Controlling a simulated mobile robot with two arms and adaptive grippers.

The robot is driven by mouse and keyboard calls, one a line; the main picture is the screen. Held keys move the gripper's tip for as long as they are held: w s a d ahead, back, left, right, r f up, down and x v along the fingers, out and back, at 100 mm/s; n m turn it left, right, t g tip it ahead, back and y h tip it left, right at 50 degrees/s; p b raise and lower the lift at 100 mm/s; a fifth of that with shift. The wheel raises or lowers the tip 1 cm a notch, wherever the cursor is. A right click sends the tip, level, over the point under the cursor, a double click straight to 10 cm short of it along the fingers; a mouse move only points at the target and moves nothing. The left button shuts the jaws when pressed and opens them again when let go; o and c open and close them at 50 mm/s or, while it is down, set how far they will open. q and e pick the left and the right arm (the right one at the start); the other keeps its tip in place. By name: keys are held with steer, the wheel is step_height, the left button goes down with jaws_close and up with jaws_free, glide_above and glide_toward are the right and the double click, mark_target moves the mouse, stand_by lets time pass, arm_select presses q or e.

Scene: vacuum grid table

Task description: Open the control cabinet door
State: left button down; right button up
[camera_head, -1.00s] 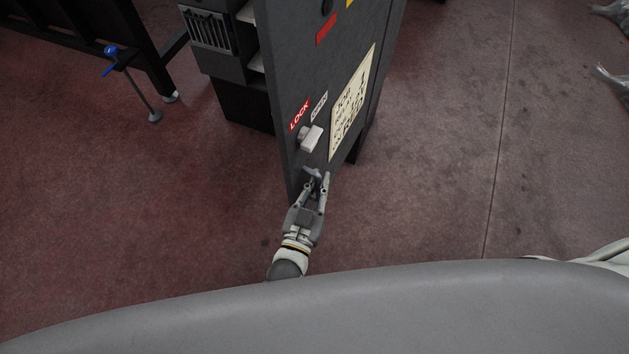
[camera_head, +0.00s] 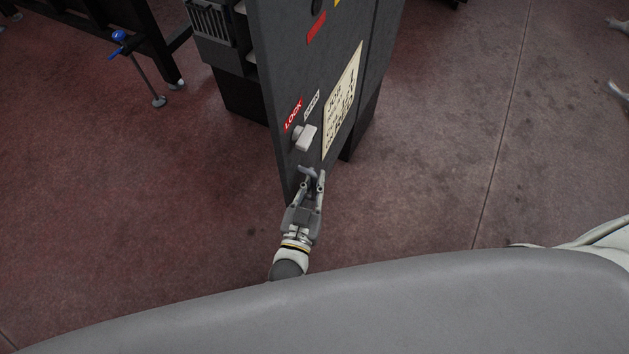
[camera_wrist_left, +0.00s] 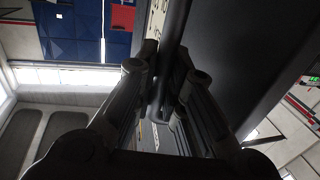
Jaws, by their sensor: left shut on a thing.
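The control cabinet door (camera_head: 300,70) is a dark grey panel standing ajar, turned out from the cabinet body (camera_head: 228,65), whose inside shows at its left. The door carries a red LOCK label, a white label beside it, a pale knob (camera_head: 306,137) and a cream sign (camera_head: 343,100). My left gripper (camera_head: 312,181) is at the door's lower part, just below the knob, shut on the dark door handle (camera_head: 307,171). In the left wrist view the handle (camera_wrist_left: 174,30) runs between the fingers (camera_wrist_left: 165,88), close to the door face (camera_wrist_left: 225,50). My right gripper is out of view.
A black frame (camera_head: 130,55) with a blue-handled fitting (camera_head: 120,36) stands at the upper left. The reddish floor (camera_head: 440,150) right of the door is clear, as is the floor (camera_head: 130,210) at its left. My own grey body fills the bottom.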

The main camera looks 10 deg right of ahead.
arm_select(q)
steer(key=shift+w+r, duration=0.1)
steer(key=c, duration=1.8)
jaws_free()
steer(key=shift+o, duration=0.2)
steer(key=v, duration=1.2)
